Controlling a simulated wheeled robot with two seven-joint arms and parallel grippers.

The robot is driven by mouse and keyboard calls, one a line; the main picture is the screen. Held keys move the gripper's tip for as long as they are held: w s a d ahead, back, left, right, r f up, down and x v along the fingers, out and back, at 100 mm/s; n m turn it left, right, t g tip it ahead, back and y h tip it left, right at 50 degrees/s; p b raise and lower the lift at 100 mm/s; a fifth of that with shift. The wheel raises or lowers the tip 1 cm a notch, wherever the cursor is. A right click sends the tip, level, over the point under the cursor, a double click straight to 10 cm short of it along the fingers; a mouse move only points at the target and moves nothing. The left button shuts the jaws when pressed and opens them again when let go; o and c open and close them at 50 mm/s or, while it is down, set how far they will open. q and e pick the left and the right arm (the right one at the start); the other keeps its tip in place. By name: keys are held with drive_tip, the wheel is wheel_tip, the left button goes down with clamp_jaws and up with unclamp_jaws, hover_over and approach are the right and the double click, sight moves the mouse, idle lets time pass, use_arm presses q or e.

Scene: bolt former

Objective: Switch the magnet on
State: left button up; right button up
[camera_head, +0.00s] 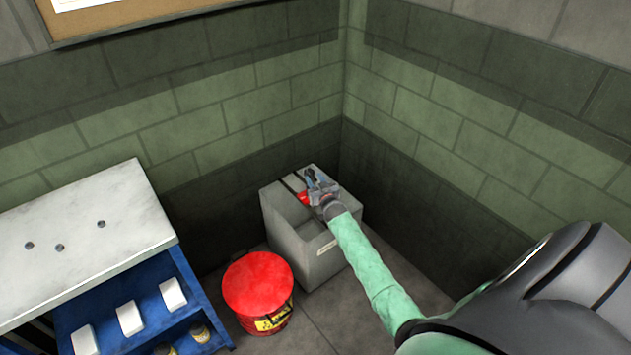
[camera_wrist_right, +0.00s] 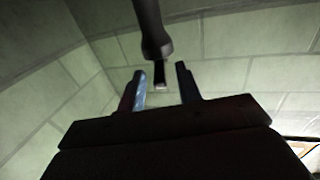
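My right gripper (camera_head: 312,178) is over the bin's far right part. In the right wrist view its two fingers (camera_wrist_right: 163,85) are apart. A dark lever-like handle (camera_wrist_right: 154,35) comes down from above, its narrow tip between the fingers with gaps on both sides. The magnet's body is not clearly visible. My left gripper is out of view.
A red round can (camera_head: 258,283) stands on the floor left of the bin. A blue cabinet (camera_head: 185,282) with a pale top (camera_head: 85,250) and several white boxes is at the left. Block walls (camera_head: 235,110) close in behind and right of the bin.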

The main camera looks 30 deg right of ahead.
clamp_jaws()
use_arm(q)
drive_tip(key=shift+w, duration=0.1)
use_arm(e)
drive_tip(key=shift+w+d+r+n+y, duration=0.1)
drive_tip(key=shift+d+n+y, duration=0.15)
drive_tip(key=shift+n+y, duration=0.25)
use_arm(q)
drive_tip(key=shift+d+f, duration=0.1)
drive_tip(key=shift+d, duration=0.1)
use_arm(e)
drive_tip(key=shift+d+n+y, duration=0.2)
drive_tip(key=shift+n+y, duration=0.2)
drive_tip(key=shift+y, duration=0.5)
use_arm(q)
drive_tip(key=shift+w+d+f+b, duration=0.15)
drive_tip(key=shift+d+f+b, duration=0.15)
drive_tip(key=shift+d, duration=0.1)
use_arm(e)
drive_tip(key=shift+d+n+y, duration=0.2)
drive_tip(key=shift+n+y, duration=0.2)
drive_tip(key=shift+y, duration=0.2)
